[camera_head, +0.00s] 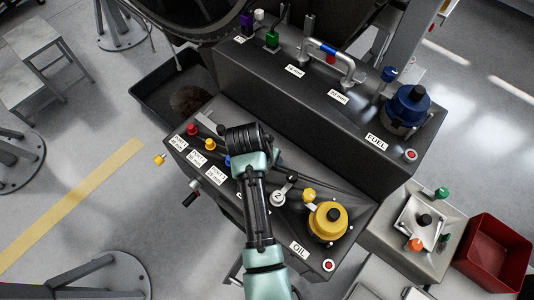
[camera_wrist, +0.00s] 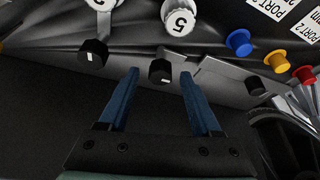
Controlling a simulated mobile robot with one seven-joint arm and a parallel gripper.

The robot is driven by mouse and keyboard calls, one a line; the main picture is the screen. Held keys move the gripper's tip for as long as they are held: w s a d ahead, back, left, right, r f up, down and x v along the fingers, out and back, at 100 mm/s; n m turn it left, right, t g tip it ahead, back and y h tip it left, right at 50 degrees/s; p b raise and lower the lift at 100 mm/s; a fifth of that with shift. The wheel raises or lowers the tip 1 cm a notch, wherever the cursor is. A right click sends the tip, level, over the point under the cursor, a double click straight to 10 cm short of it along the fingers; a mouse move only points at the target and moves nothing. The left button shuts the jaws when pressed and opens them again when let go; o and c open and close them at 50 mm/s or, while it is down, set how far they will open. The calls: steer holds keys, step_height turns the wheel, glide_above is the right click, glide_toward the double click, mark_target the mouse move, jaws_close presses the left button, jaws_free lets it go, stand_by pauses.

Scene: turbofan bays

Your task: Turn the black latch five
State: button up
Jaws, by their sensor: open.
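My gripper (camera_wrist: 159,74) is open, with its two blue fingers pointing at the panel in the wrist view. A black latch knob (camera_wrist: 160,71) shows between the fingertips, apart from both. A second black knob (camera_wrist: 93,53) lies to the left, under another numbered white disc (camera_wrist: 97,4) cut by the top edge. In the head view my gripper (camera_head: 243,138) is over the lower console, and hides the latch below it. A white disc (camera_head: 278,198) marked like a 2 shows right of my arm.
A third black knob (camera_wrist: 255,86) and blue, yellow and red plugs (camera_wrist: 275,62) are at right in the wrist view. In the head view, a yellow cap (camera_head: 328,220), the upper FUEL console (camera_head: 310,115) and a red bin (camera_head: 494,254) stand around.

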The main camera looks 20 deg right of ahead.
steer(key=shift+c, duration=0.3)
jaws_close()
steer(key=shift+n, duration=0.4)
steer(key=n+p, duration=0.1)
steer(key=n, duration=0.1)
steer(key=n+y+p, duration=0.1)
steer(key=shift+s+d+r+n+t+y, duration=0.1)
steer(key=shift+d+n+t+y, duration=0.05)
steer(key=shift+n+t+y, duration=0.2)
steer(key=n+y, duration=0.1)
steer(key=n, duration=0.3)
steer(key=shift+d+n+t+y, duration=0.1)
steer(key=shift+n+t+y, duration=0.15)
steer(key=shift+n+y, duration=0.1)
steer(key=n+y+b, duration=0.1)
steer(key=n, duration=0.1)
steer(key=n+y, duration=0.1)
steer(key=n, duration=0.2)
steer(key=shift+d+b, duration=0.15)
steer(key=shift+b, duration=0.2)
steer(key=shift+n+g+y+b, duration=0.4)
steer(key=shift+n+g+b, duration=0.45)
steer(key=shift+n, duration=1.25)
